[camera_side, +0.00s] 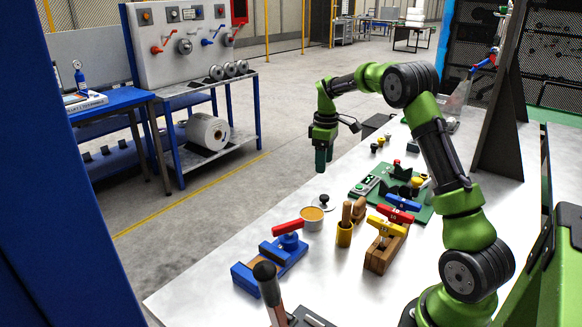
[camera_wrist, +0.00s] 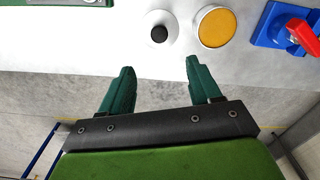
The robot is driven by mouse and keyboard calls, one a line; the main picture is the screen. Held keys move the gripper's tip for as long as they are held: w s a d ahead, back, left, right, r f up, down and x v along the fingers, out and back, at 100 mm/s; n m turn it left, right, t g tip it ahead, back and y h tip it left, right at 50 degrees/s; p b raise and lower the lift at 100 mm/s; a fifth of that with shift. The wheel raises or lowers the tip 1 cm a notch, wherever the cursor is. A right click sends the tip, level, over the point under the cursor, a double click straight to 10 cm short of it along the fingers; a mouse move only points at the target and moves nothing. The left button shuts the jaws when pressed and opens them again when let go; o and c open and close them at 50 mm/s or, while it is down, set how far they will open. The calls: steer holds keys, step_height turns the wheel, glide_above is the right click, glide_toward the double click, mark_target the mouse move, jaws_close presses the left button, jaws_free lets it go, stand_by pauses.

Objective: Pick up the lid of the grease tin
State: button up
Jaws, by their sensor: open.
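The lid (camera_side: 323,202) is a pale round disc with a black knob on top. It lies on the bench near its edge, beside the open grease tin (camera_side: 312,219), which shows an orange-yellow fill. In the wrist view the lid (camera_wrist: 158,23) is at the top centre, and the tin (camera_wrist: 215,27) is just right of it. My gripper (camera_side: 324,162) points down above the bench's edge area, higher than the lid and apart from it. In the wrist view its two green fingers (camera_wrist: 159,68) are spread with nothing between them, and the lid appears beyond their tips.
A blue clamp with a red handle (camera_side: 288,240) stands near the tin. A yellow cup with wooden handles (camera_side: 345,233) and a wooden block with a yellow handle (camera_side: 385,240) are to the right. A green board with fittings (camera_side: 420,212) lies behind. The bench left of the lid is narrow.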

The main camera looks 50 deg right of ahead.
glide_above(323, 196)
step_height(323, 196, down, 7)
steer(key=shift+w+a+r, duration=0.1)
steer(key=shift+f, duration=2.7)
steer(key=shift+c, duration=0.4)
steer(key=c, duration=1)
steer(key=shift+r, duration=0.1)
steer(key=shift+c, duration=0.2)
